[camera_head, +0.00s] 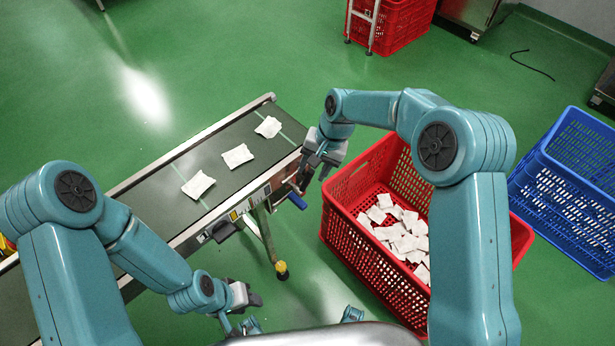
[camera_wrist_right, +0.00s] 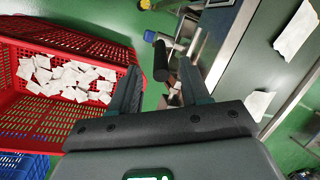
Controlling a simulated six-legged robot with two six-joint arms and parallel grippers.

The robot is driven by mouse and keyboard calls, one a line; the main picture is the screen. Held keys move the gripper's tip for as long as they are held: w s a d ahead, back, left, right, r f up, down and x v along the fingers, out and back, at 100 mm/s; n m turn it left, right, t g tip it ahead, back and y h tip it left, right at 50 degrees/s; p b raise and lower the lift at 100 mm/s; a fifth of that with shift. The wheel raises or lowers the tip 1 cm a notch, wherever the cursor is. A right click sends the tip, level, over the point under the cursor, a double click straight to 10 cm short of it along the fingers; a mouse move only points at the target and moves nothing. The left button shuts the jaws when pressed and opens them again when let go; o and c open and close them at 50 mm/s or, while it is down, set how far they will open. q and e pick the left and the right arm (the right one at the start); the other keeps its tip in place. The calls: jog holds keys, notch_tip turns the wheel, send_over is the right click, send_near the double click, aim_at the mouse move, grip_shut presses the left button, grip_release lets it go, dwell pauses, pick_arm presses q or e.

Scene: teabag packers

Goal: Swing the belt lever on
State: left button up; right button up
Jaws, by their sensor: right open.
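The conveyor belt (camera_head: 160,201) runs diagonally at the left of the head view, with several white packets on it. My right gripper (camera_head: 313,170) is at the belt's near right end. In the right wrist view the right gripper (camera_wrist_right: 160,72) is open. A black lever grip (camera_wrist_right: 161,62) shows between its two fingers, on a metal fitting with a blue end. I cannot tell whether the fingers touch it. In the head view the blue end (camera_head: 297,201) sticks out from the belt's side; my gripper hides the grip. My left gripper (camera_head: 247,307) is low at the centre, its jaw opening unclear.
A red crate (camera_head: 345,222) holding white packets stands right of the belt end, under my right arm. A blue crate (camera_head: 536,190) is further right. A control box (camera_head: 222,231) and a yellow-footed leg (camera_head: 281,270) are at the belt's near side.

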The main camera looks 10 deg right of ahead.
jog(key=p+v, duration=0.1)
jog(key=v, duration=0.8)
jog(key=shift+r, duration=0.4)
